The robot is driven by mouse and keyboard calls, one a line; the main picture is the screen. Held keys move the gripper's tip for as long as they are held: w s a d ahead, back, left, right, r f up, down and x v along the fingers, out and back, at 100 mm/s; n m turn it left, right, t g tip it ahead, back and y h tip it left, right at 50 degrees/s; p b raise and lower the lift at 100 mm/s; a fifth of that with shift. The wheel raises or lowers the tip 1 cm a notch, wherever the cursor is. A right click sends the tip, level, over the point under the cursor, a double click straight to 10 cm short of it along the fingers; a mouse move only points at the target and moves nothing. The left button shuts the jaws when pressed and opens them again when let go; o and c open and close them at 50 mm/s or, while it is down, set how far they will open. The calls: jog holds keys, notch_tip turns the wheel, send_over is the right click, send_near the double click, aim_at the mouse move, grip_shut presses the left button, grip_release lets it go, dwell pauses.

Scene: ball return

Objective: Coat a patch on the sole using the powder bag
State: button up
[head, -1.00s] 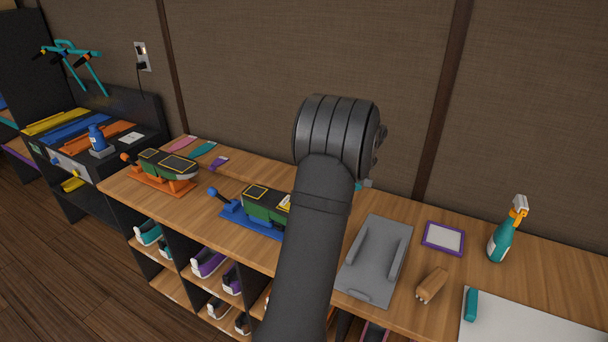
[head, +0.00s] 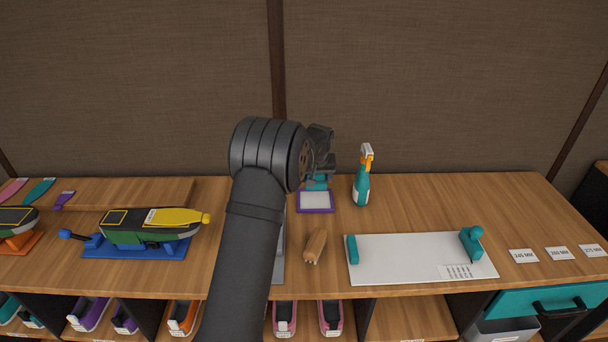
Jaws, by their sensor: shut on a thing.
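Another sole-up shoe (head: 14,217) in an orange holder (head: 20,243) is cut off at the left edge. My gripper (head: 319,178) is beyond my arm, shut on a small teal thing (head: 317,184), perhaps the powder bag. It is just behind or above a purple-rimmed tray (head: 316,210) with a pale inside; whether they touch is unclear. My wrist partly hides the fingers.
A teal spray bottle (head: 362,188) stands right of my gripper. A brown brush (head: 315,245) lies in front of the tray. A white board (head: 420,262) with teal tools lies to the right. My arm hides most of a grey cradle (head: 280,262).

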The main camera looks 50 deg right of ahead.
jog(key=shift+f, duration=2.85)
jog(key=shift+a+f, duration=0.1)
jog(key=shift+f, duration=0.5)
jog(key=shift+r, duration=0.1)
jog(key=shift+r, duration=3.45)
